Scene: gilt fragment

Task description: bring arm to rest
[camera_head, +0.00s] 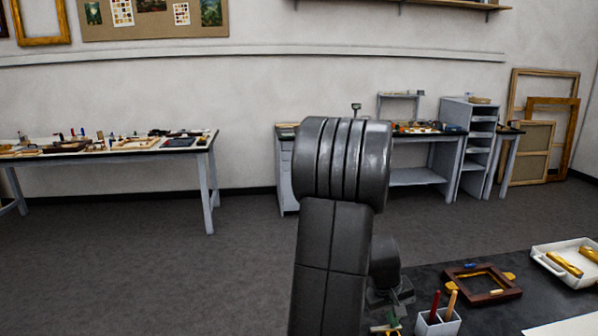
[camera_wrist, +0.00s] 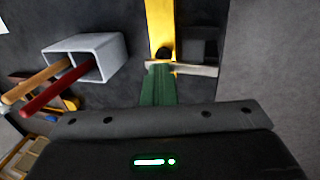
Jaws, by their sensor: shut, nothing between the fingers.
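My arm rises large in the middle of the head view and hides part of the scene behind it. My gripper (camera_wrist: 158,75) shows in the wrist view as green fingers closed together, with nothing between them. Just beyond the fingertips lie a yellow piece (camera_wrist: 160,20) and a grey bar across it. I cannot tell whether the fingers touch either. In the head view the gripper area is low, beside the cup, and mostly hidden by my arm.
A grey cup (camera_wrist: 85,55) with red and wooden handles stands close to the gripper. The dark worktop also holds a brown frame (camera_head: 482,284), a white tray (camera_head: 548,263) with gilt pieces, and a white sheet (camera_head: 568,327). Benches stand far off along the wall; the floor between is clear.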

